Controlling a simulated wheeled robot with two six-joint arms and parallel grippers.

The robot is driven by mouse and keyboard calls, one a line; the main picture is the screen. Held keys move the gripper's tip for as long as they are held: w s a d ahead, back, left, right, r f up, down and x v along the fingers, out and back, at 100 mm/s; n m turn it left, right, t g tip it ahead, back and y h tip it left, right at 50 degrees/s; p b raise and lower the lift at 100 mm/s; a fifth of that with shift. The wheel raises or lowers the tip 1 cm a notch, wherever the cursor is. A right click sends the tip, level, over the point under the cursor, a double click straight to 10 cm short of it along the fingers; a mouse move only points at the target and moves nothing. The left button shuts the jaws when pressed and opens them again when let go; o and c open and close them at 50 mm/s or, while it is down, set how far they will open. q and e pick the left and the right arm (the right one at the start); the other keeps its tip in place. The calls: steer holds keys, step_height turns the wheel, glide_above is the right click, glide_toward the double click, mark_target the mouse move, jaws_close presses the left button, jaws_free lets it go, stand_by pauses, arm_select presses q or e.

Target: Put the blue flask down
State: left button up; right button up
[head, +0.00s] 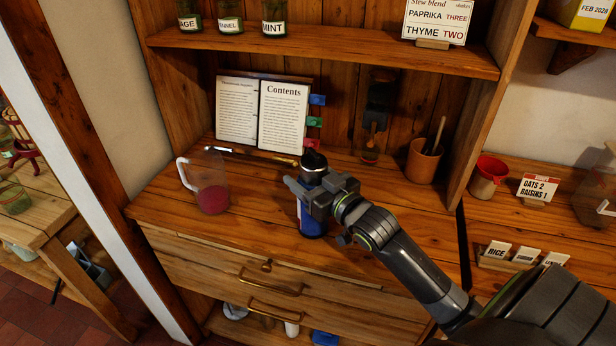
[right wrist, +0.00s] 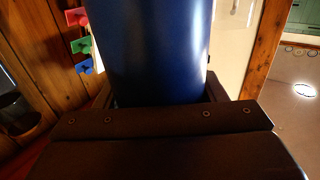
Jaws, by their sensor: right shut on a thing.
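The blue flask (head: 312,222) has a dark cap and a pale patch on its side, and it stands upright at the front middle of the wooden counter (head: 370,232) in the head view. My right gripper (head: 308,194) is shut around its upper body, coming in from the right. The flask (right wrist: 155,45) fills the middle of the right wrist view, between the jaws. Its base appears at the counter top, but I cannot tell whether it touches. My left gripper is not in view.
A glass jug (head: 208,180) with dark red liquid stands left of the flask. An open book (head: 262,115) leans behind, with coloured tabs. A terracotta pot (head: 423,160) stands at the back right. A shelf (head: 330,46) runs above. The counter right of the flask is mostly clear.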

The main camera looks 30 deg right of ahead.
steer(key=o, duration=1.7)
steer(key=shift+f, duration=0.1)
steer(key=shift+s, duration=0.1)
steer(key=s+d+p, duration=0.1)
steer(key=s, duration=1)
steer(key=shift+s+d, duration=0.2)
steer(key=shift+s, duration=0.2)
